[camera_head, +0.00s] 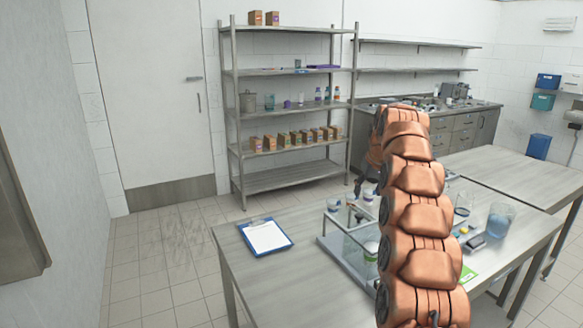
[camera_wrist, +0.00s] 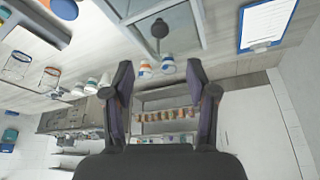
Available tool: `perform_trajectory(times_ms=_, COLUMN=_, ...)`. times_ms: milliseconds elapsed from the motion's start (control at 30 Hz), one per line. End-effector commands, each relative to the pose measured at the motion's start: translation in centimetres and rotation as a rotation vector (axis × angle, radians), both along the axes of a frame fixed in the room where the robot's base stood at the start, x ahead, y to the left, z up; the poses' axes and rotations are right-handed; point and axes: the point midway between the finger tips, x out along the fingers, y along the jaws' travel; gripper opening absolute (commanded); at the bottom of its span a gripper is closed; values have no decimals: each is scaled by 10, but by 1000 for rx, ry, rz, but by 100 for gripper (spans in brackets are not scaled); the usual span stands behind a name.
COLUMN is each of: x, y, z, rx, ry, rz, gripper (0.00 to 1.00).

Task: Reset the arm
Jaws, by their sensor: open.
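My copper-coloured arm rises in front of the table in the head view, and my gripper (camera_head: 359,186) shows only partly beyond it. In the wrist view my gripper (camera_wrist: 159,78) has its two dark fingers spread wide, with nothing held between them. A clear-walled filler stand (camera_head: 345,242) is on the table, partly hidden behind my arm.
A clipboard (camera_head: 266,236) lies on the table's left part, with bare tabletop around it. A glass beaker (camera_head: 499,220) stands right of my arm. A metal shelf rack (camera_head: 292,181) with several boxes stands behind. A second table (camera_head: 512,174) is at the right.

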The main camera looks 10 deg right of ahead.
Motion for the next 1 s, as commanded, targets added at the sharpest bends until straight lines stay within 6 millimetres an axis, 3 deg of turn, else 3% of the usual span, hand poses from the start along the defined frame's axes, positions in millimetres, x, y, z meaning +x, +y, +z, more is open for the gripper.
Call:
perform_trajectory(times_ms=167, x=-15, y=17, z=6, rx=16, ry=21, rz=16, gripper=58)
perform_trajectory(times_ms=467, x=-70, y=68, z=15, rx=53, ry=95, rz=62, gripper=58)
perform_trajectory(times_ms=1000, x=-210, y=143, z=8, rx=74, ry=243, rz=120, gripper=58)
